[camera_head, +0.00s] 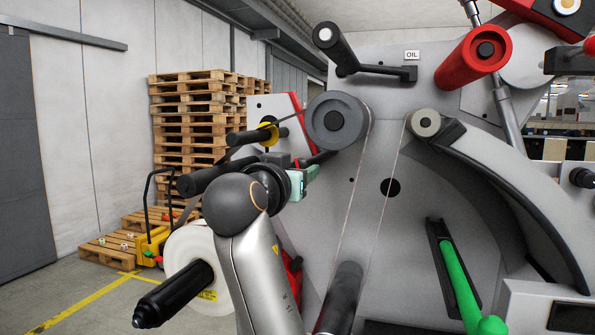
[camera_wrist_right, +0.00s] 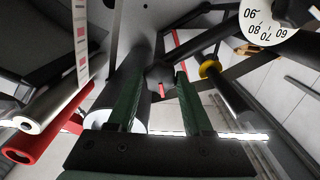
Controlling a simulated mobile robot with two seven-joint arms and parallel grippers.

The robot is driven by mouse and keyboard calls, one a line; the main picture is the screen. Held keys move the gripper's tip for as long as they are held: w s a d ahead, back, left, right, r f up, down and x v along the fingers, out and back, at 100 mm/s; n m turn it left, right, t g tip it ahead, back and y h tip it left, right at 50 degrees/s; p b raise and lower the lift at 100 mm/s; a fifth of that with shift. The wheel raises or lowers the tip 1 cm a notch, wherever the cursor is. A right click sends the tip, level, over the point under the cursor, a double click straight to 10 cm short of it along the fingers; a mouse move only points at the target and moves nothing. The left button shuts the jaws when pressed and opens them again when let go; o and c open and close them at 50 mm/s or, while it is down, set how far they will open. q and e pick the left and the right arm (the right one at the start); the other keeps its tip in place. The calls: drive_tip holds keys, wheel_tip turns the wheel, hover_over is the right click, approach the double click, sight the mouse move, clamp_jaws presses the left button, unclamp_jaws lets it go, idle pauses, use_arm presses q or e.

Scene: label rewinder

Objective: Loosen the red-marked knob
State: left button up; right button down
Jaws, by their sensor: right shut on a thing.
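The red-marked knob (camera_wrist_right: 162,88) shows in the right wrist view as a small dark piece with a red mark, between the tips of two dark green fingers. My right gripper (camera_wrist_right: 160,76) is shut on it, with the fingers held apart by its width. In the head view my right gripper (camera_head: 307,171) reaches up to the left side of the grey machine, and my wrist and the gripper hide the knob there. My left gripper is in neither view.
A grey roller (camera_head: 337,120) sits just above my right gripper, with a web running down from it. Black bars (camera_head: 215,176) and a white label roll (camera_head: 192,258) stand close to my arm. A green lever (camera_head: 460,285) is at right. Pallets (camera_head: 185,125) stand behind.

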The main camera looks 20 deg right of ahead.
drive_tip(key=n, duration=1.3)
drive_tip(key=shift+n, duration=0.3)
idle(0.4)
drive_tip(key=shift+c, duration=1.5)
unclamp_jaws()
drive_tip(key=b+v, duration=0.3)
drive_tip(key=v, duration=0.9)
drive_tip(key=shift+s+a, duration=0.2)
